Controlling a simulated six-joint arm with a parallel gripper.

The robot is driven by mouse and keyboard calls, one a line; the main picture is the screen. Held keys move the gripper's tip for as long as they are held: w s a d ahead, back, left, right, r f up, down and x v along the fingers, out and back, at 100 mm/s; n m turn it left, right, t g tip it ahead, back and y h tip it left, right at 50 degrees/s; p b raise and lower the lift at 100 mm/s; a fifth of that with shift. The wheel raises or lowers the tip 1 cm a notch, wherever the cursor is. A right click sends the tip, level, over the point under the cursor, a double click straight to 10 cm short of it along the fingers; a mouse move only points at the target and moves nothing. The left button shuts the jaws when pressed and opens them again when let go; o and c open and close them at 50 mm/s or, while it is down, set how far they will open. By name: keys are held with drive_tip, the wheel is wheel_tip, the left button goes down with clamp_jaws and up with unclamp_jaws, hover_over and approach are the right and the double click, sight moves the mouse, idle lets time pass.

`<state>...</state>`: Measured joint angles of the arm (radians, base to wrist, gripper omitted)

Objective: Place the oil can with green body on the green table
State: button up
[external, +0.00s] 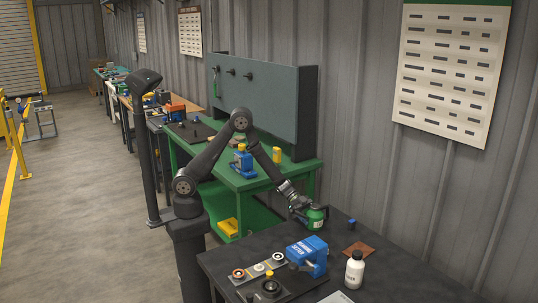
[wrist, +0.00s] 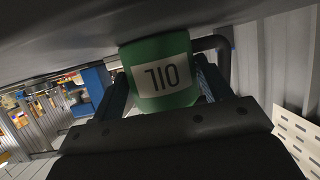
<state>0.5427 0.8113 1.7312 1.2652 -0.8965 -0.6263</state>
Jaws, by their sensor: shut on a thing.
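The oil can with green body (external: 315,219) is at my gripper (external: 304,208), over the back left part of the dark table. In the wrist view the green can (wrist: 160,78) fills the space between the two fingers (wrist: 165,90); its white label reads OIL upside down. My gripper is shut on it. I cannot tell whether the can touches the dark table. The green table (external: 245,181) stands to the left, behind my arm.
The dark table (external: 400,275) holds a blue bearing setter (external: 307,255), a white bottle (external: 354,269), a brown cloth (external: 358,249) and a small rotor stand (external: 270,287). The green table bears a blue device (external: 242,163) and a yellow item (external: 277,155), with bare top between them.

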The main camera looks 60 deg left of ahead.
drive_tip(key=shift+r, duration=0.55)
drive_tip(key=r, duration=0.2)
drive_tip(key=s+r, duration=0.1)
drive_tip(key=shift+d+r, duration=0.15)
drive_tip(key=shift+r, duration=0.2)
drive_tip(key=s+d+r, duration=0.2)
drive_tip(key=s+r, duration=0.4)
drive_tip(key=s, duration=0.4)
drive_tip(key=shift+d, duration=0.35)
drive_tip(key=w+a+n+t+y, duration=0.1)
drive_tip(key=w+a+n+t, duration=0.3)
drive_tip(key=w+a, duration=0.65)
drive_tip(key=w+a+f+n+t+y, duration=0.1)
drive_tip(key=w+a+n+t+y, duration=0.1)
drive_tip(key=a, duration=1)
drive_tip(key=w+a+f+n+t+y, duration=0.2)
drive_tip(key=w+a, duration=0.5)
drive_tip(key=a, duration=0.5)
drive_tip(key=w+a+f+n+t+y, duration=0.1)
drive_tip(key=w+a+n+t+y, duration=0.2)
drive_tip(key=a, duration=0.9)
drive_tip(key=w+n+y, duration=0.1)
drive_tip(key=n, duration=0.1)
drive_tip(key=shift+w+a+f+n+t, duration=0.2)
drive_tip(key=shift+w+a+n+t, duration=0.1)
drive_tip(key=shift+w+t, duration=0.1)
drive_tip(key=shift+d, duration=0.2)
